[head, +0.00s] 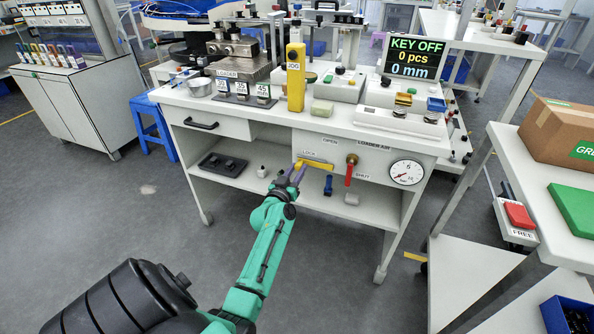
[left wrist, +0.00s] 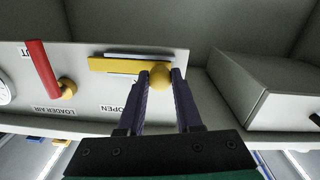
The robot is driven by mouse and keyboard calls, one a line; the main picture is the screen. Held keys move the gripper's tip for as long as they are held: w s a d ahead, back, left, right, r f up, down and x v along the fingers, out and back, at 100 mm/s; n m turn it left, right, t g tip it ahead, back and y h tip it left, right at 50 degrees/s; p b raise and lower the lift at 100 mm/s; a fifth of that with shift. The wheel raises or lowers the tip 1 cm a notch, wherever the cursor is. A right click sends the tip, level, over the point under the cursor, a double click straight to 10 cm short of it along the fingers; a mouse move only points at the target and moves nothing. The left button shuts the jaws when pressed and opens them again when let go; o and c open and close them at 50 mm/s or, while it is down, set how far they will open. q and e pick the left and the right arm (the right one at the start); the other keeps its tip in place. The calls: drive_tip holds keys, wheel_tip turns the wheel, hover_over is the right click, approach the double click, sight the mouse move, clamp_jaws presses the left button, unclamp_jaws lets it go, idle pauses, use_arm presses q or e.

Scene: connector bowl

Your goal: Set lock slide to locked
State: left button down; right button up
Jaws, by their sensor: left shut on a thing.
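The lock slide (head: 318,165) is a yellow bar on the front panel of the white bench, with its round yellow knob at its left end in the head view. It also shows in the left wrist view (left wrist: 112,65), which is upside down, with the knob at the bar's right end. My left gripper (head: 294,174) is shut on that knob, its two dark purple fingers on either side of it in the left wrist view (left wrist: 160,80). The LOCK label (head: 309,153) is just above the slide, and OPEN (head: 330,140) is higher and to the right. My right gripper is not in view.
The red LOADER AIR valve handle (head: 349,174) and a pressure gauge (head: 406,172) are right of the slide. A drawer (head: 205,124) is to the left. The lower shelf holds a black tray (head: 222,164). The screen (head: 412,57) reads KEY OFF.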

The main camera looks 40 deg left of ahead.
sight(314, 165)
use_arm(q)
drive_tip(key=shift+f, duration=0.15)
drive_tip(key=shift+d, duration=0.1)
drive_tip(key=d+p, duration=0.1)
drive_tip(key=w+d, duration=0.1)
drive_tip(key=d, duration=0.1)
drive_tip(key=shift+d+p, duration=0.15)
drive_tip(key=shift+p, duration=0.25)
drive_tip(key=shift+w+d, duration=0.1)
drive_tip(key=shift+d, duration=0.05)
drive_tip(key=c, duration=0.9)
unclamp_jaws()
drive_tip(key=shift+c, duration=0.2)
drive_tip(key=o, duration=0.4)
drive_tip(key=shift+c, duration=0.2)
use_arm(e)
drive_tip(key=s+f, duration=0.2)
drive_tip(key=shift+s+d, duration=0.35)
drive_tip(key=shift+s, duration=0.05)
